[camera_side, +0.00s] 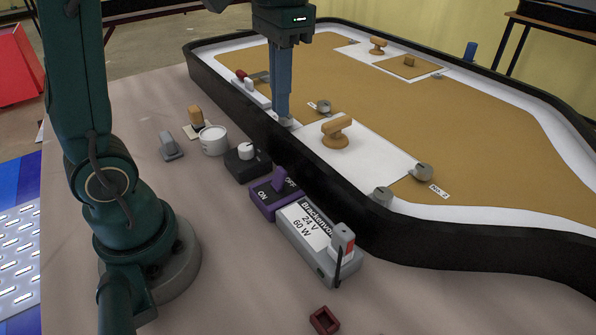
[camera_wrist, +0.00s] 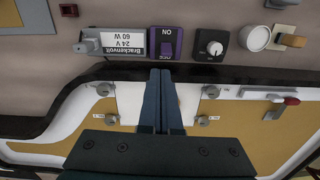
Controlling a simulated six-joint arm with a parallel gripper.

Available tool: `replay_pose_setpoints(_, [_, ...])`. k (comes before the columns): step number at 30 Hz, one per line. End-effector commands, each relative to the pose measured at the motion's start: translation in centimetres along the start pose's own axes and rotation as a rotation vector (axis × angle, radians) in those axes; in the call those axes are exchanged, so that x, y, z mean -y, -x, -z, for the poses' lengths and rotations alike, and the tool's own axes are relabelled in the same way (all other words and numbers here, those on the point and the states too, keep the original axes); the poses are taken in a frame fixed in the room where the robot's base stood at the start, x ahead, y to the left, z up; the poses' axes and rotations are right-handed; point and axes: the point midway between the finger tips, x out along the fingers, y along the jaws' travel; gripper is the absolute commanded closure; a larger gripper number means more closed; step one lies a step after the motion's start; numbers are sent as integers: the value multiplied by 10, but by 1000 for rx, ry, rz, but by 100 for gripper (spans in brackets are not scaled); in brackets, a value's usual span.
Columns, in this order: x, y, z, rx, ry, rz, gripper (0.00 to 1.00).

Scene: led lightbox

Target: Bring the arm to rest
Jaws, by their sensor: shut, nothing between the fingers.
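My gripper (camera_side: 284,115) points straight down over the near edge of the lightbox (camera_side: 480,130), its blue-grey fingers together and empty. In the wrist view the shut fingertips (camera_wrist: 161,73) lie across the black rim, in front of a white plate (camera_wrist: 128,103). The side view shows this plate with a wooden knob (camera_side: 336,130) on it, right of my fingers. I cannot tell whether the fingertips touch anything. The purple switch (camera_side: 275,190), marked ON and OFF, stands outside the rim.
The power supply (camera_side: 308,236), black dial box (camera_side: 246,160), white cup (camera_side: 213,140) and wooden-handled piece (camera_side: 195,120) line the near side of the rim. A small red box (camera_side: 324,320) lies at the front. The black rim (camera_side: 440,250) is a raised obstacle. Table at front right is clear.

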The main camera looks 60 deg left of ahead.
Motion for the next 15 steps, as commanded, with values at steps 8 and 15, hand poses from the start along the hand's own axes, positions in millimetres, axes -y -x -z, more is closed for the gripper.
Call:
replay_pose_setpoints(8, [-18,8,-48,-233,-10,12,100])
replay_pose_setpoints(15, [-29,-17,-79,-424,5,1,100])
